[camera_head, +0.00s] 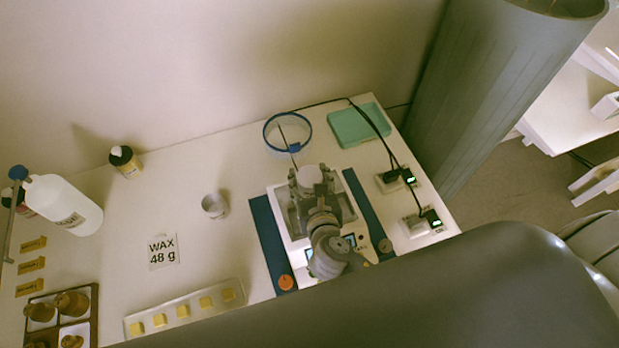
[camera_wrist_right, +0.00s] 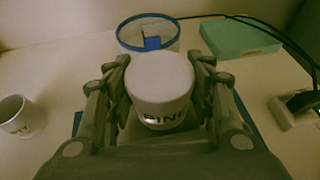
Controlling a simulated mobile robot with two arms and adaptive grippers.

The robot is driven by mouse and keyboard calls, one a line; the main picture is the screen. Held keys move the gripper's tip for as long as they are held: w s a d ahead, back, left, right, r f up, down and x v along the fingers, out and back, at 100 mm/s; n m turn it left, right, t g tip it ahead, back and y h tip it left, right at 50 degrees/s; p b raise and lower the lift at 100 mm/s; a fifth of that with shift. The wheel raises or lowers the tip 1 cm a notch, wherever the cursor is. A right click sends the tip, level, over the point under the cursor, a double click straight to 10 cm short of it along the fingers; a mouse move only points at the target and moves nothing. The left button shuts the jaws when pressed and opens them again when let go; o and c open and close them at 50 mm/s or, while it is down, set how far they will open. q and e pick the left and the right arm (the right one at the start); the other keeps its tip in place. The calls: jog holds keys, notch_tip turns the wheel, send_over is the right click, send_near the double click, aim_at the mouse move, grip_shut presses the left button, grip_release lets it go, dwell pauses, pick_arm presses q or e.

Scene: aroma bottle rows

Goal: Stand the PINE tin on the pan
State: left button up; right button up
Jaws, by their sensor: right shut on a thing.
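The PINE tin (camera_wrist_right: 162,82) is a pale round tin with dark lettering low on its side, partly readable. It is upright between the two fingers of my right gripper (camera_wrist_right: 160,95), which is shut on it. In the head view the tin's pale top (camera_head: 314,178) shows over the white scale (camera_head: 345,208). My right gripper (camera_head: 313,192) covers most of the scale and its pan, so I cannot tell whether the tin touches the pan. My left gripper is not in view.
A blue-rimmed clear container (camera_head: 287,132) and a teal box (camera_head: 358,125) stand behind the scale. A small pale cup (camera_head: 214,206) and the WAX 48 g card (camera_head: 162,251) are left of it. A tray of yellow cubes (camera_head: 184,311) lies at the front.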

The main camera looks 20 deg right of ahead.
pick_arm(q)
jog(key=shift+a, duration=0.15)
pick_arm(e)
jog(key=shift+f, duration=0.1)
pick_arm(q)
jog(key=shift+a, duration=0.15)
pick_arm(e)
jog(key=o, duration=1.1)
jog(key=b+v, duration=0.1)
jog(key=v, duration=1.1)
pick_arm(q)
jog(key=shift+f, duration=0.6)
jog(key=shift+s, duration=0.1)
pick_arm(e)
jog(key=shift+s, duration=0.15)
